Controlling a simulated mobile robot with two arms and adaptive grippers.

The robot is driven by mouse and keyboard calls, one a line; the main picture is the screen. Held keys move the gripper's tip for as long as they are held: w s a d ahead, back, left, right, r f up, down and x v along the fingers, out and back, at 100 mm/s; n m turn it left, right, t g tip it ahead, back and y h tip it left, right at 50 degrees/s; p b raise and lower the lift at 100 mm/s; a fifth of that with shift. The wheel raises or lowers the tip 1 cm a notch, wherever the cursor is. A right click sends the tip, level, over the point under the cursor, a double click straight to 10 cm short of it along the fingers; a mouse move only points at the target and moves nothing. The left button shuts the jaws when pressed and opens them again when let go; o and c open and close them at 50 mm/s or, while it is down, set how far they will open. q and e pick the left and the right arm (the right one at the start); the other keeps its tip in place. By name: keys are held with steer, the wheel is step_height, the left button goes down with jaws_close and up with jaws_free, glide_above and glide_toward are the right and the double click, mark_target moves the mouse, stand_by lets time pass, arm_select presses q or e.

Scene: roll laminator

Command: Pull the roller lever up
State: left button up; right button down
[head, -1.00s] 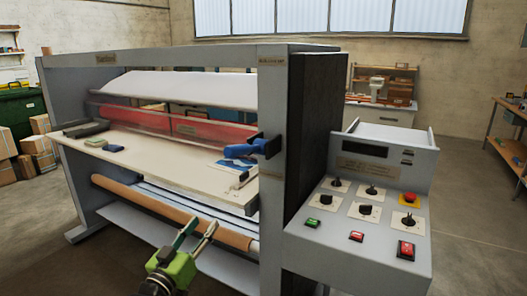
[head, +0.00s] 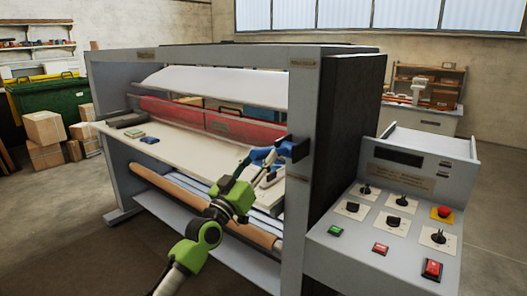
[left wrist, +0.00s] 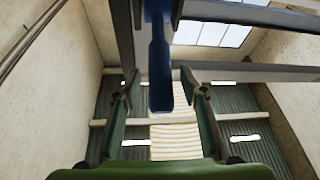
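The roller lever is a blue handle on a dark mount at the right front post of the laminator; it shows in the head view (head: 263,154), pointing left. In the left wrist view the blue lever (left wrist: 160,75) hangs down from the top, in line between the two fingers. My left gripper (head: 256,164), with green and dark fingers, is at the lever in the head view. In the left wrist view its fingers (left wrist: 161,92) stand apart on either side of the lever, with gaps showing. I cannot tell exact depth. My right gripper is not in view.
The laminator's cream table (head: 190,152) lies behind my left arm, with small items on it. A brown roll (head: 170,189) runs below. The control panel (head: 385,225) with knobs and buttons stands right of the post. Open floor lies at the left front.

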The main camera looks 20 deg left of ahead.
arm_select(q)
steer(key=shift+x, duration=0.9)
jaws_close()
steer(key=shift+a, duration=0.1)
